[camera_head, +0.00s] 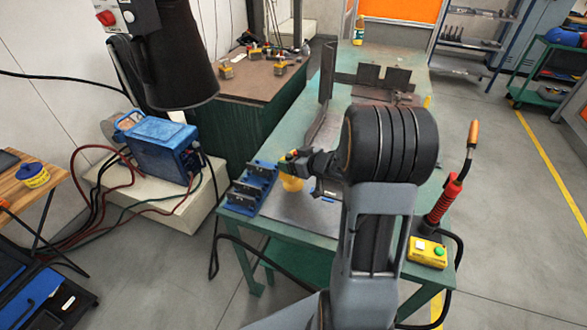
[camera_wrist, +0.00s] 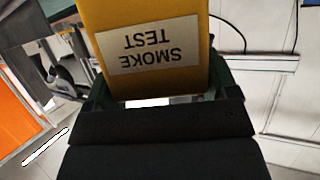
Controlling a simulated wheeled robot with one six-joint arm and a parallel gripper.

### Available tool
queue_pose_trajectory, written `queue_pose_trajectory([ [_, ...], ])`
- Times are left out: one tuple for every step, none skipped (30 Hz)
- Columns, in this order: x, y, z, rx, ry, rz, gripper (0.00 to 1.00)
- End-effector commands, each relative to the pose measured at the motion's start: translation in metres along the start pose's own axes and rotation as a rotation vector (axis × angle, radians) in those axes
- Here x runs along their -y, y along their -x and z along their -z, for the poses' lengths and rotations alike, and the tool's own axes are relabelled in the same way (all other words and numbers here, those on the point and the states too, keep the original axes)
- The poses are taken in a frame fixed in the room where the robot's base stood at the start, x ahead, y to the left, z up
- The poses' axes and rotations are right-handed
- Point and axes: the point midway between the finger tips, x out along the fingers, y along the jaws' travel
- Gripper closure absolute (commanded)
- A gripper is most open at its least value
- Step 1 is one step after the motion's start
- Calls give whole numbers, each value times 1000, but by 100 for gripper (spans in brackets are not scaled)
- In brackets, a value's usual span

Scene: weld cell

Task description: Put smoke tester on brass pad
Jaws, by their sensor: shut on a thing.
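The smoke tester (camera_wrist: 150,45) is a yellow block with a white "SMOKE TEST" label, which reads upside down in the wrist view. My gripper (camera_head: 291,168) is shut on it. In the head view the yellow smoke tester (camera_head: 291,184) shows at the gripper's end, over the near left part of the green table. My gripper and arm hide part of it. I cannot make out a brass pad in either view. I cannot tell whether the tester touches anything below.
A blue slotted rack (camera_head: 247,190) stands left of the gripper on the green table (camera_head: 237,213). A grey plate (camera_head: 290,212) lies beside it. Dark metal parts (camera_head: 372,78) stand farther back. A red-handled torch (camera_head: 443,200) and yellow button box (camera_head: 427,252) are at right.

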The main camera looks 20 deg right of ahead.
Motion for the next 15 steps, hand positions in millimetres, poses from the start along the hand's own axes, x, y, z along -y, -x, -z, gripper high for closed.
queue_pose_trajectory([
  [-1,-1,0,-3,1,0,63],
  [-2,-1,0,-3,1,0,63],
  [-2,-2,-1,-3,0,0,63],
  [-2,-3,-2,-2,0,0,63],
  [-3,-4,-3,-2,-1,0,63],
  [-5,-6,-5,-2,-1,0,63],
  [-6,-8,-6,-2,-1,0,63],
  [-6,-9,-9,-2,-2,0,63],
  [-6,-11,-15,-1,-3,1,63],
  [-6,-13,-19,-1,-2,1,63],
  [-6,-14,-22,-1,-3,1,63],
  [-6,-16,-27,-1,-3,1,63],
  [-6,-17,-30,-2,-3,1,63],
  [-6,-18,-32,-2,-2,1,63],
  [-6,-19,-33,-2,-1,1,63],
])
